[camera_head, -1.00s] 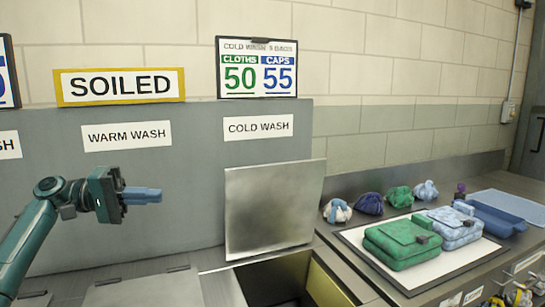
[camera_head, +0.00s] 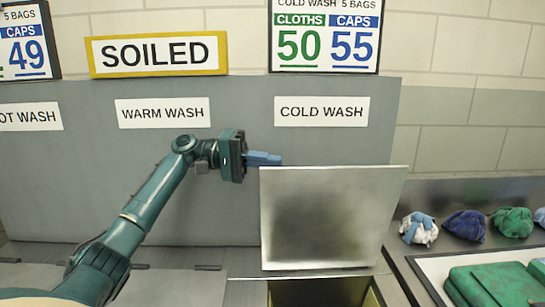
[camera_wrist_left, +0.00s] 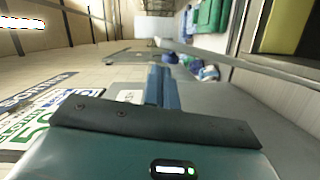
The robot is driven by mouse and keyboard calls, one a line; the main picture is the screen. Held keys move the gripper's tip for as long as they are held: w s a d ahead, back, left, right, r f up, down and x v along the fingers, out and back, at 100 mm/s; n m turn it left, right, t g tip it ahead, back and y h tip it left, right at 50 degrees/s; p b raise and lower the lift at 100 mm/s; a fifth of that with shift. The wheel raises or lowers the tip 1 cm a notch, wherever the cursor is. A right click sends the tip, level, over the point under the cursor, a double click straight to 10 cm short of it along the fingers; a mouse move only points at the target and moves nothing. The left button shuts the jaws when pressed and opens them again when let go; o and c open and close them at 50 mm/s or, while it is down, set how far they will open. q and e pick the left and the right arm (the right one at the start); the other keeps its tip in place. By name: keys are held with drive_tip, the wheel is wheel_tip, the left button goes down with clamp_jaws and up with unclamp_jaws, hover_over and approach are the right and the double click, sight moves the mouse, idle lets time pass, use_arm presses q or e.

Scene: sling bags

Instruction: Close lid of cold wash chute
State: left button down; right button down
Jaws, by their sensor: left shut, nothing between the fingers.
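The cold wash chute lid (camera_head: 328,222) is a grey metal plate with a dark smudge, standing up open under the COLD WASH label (camera_head: 322,111). The chute opening (camera_head: 320,293) lies below and in front of it. My left gripper (camera_head: 279,159) is shut and empty, its blue fingers pointing right, close to the lid's upper left corner. I cannot tell if they touch it. In the left wrist view the shut blue fingers (camera_wrist_left: 160,88) point away from the camera, near the lid's edge (camera_wrist_left: 225,58). My right gripper is not in view.
The warm wash lid (camera_head: 172,287) lies flat to the left. On the right counter are small tied bundles, white-blue (camera_head: 419,229), navy (camera_head: 465,225) and green (camera_head: 513,221), and a green bag (camera_head: 495,284) on a white mat. The back panel (camera_head: 60,180) stands behind.

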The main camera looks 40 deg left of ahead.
use_arm(q)
drive_tip(key=p+x, duration=0.1)
drive_tip(key=x, duration=0.6)
drive_tip(key=shift+p, duration=0.3)
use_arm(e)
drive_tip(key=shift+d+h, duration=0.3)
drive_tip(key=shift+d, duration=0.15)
use_arm(q)
drive_tip(key=shift+w, duration=0.1)
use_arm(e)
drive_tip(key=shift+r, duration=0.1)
